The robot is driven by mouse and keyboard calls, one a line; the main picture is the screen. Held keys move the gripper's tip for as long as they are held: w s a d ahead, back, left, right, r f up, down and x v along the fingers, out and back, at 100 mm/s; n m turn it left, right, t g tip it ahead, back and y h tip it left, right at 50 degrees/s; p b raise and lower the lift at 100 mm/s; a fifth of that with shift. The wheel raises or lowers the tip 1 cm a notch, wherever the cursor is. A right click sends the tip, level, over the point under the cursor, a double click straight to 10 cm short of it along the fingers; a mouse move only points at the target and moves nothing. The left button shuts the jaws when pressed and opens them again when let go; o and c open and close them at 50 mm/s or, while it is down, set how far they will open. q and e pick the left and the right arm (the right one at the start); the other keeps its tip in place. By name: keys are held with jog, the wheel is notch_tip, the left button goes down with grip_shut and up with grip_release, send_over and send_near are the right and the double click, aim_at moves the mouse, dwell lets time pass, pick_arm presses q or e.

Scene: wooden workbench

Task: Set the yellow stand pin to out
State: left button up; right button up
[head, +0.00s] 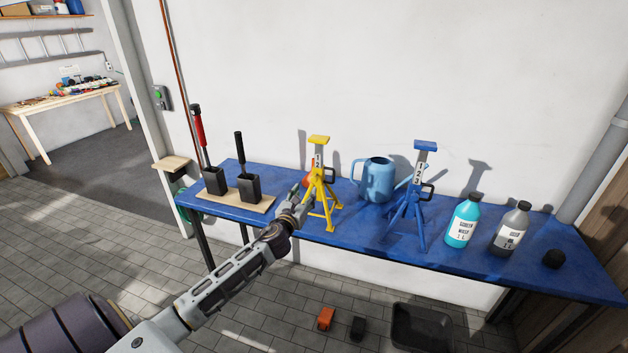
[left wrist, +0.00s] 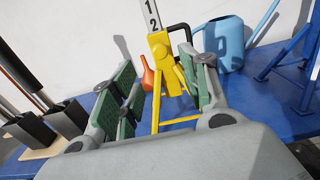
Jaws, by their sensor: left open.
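The yellow stand (head: 320,192) stands on the blue bench top, left of the middle. Its grey post with black numbers rises from the yellow collar, and a yellow saddle tops it. The black pin handle (head: 330,175) sticks out on the right side of the collar; it also shows in the left wrist view (left wrist: 181,31). How deep the pin sits cannot be told. My left gripper (head: 297,196) is open and empty just in front and left of the stand. In the left wrist view the yellow collar (left wrist: 160,52) shows beyond and between the green-padded fingers.
A blue watering can (head: 376,180) and a blue stand (head: 409,208) are to the right. A teal bottle (head: 462,225) and a grey bottle (head: 509,230) stand farther right. Black holders with handles (head: 215,181) are left. An orange object (left wrist: 147,73) is behind the yellow stand.

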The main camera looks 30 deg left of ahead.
aim_at(313, 180)
pick_arm(q)
jog(key=shift+p+x, duration=0.4)
jog(key=shift+x, duration=4.95)
grip_shut()
